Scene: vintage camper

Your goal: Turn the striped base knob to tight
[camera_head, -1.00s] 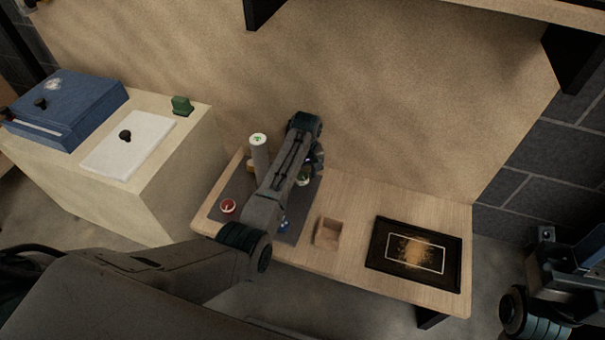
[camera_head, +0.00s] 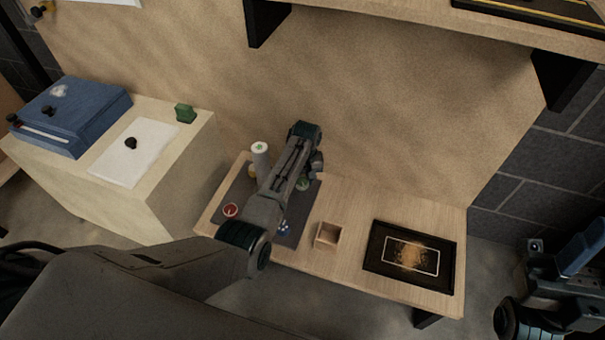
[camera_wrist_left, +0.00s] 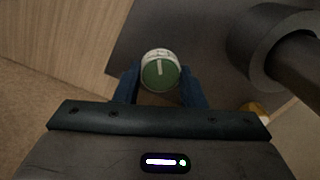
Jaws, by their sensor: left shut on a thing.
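A round knob (camera_wrist_left: 159,73) with a green top, a white line across it and a pale, marked ring stands between the fingers of my left gripper (camera_wrist_left: 160,86) in the left wrist view. The gripper is shut on it. Its lower part and any stripes on its base are hidden. In the head view a green bit of the knob (camera_head: 302,185) shows beside my left arm, on the dark grey mat (camera_head: 232,188). My right gripper (camera_head: 582,250) is at the right edge with blue fingers. I cannot tell whether it is open.
A small open wooden box (camera_head: 328,236) and a black framed tray (camera_head: 409,257) are farther right on the bench.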

